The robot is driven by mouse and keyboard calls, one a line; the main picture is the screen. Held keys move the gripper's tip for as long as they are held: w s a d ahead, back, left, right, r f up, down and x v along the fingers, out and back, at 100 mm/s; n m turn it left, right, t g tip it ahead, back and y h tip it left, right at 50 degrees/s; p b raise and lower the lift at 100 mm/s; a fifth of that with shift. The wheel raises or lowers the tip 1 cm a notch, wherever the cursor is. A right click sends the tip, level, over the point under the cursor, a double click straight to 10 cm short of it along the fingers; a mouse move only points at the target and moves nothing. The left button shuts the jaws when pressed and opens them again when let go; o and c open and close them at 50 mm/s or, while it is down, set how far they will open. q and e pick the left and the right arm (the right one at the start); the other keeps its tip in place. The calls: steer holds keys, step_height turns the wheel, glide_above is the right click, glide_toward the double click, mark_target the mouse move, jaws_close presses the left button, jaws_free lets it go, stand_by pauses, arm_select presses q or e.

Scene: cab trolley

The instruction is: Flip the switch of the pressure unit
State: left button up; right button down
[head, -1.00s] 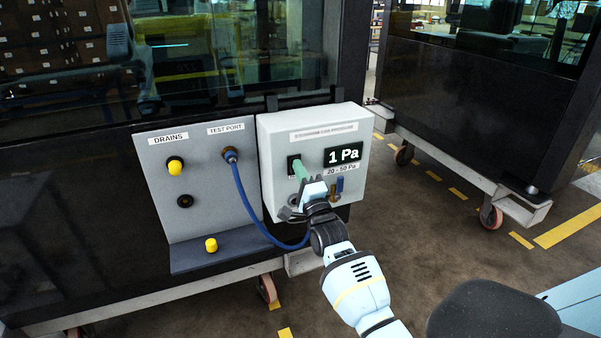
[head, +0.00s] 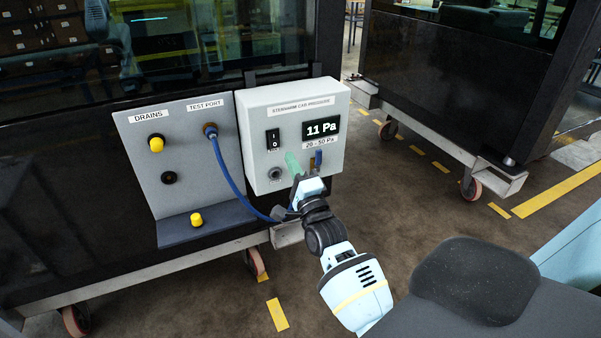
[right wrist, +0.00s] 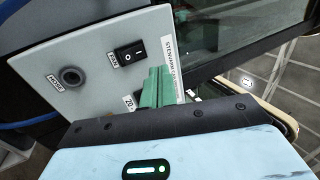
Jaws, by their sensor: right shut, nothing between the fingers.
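The pressure unit (head: 255,125) is a light grey box on the dark cab wall. Its black rocker switch (head: 273,139), marked I and O, sits left of the display (head: 321,128), which reads 11 Pa above a "20 - 50 Pa" label. The switch also shows in the right wrist view (right wrist: 129,53). My right gripper (head: 292,163) has green fingers, shut and empty. It is in front of the box, below and right of the switch and apart from it. In the right wrist view the fingers (right wrist: 158,86) hide part of the box front. My left gripper is not in view.
Below the switch is a round port (head: 275,174), and a blue-handled valve (head: 318,158) is beside my fingers. Open floor lies to the right, before another cab on wheels.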

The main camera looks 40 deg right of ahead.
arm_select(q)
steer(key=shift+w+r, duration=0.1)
arm_select(e)
steer(key=shift+s+a+r, duration=0.1)
steer(key=shift+s+a, duration=0.1)
steer(key=shift+s, duration=0.8)
steer(key=shift+s+a, duration=0.2)
steer(key=shift+s, duration=0.8)
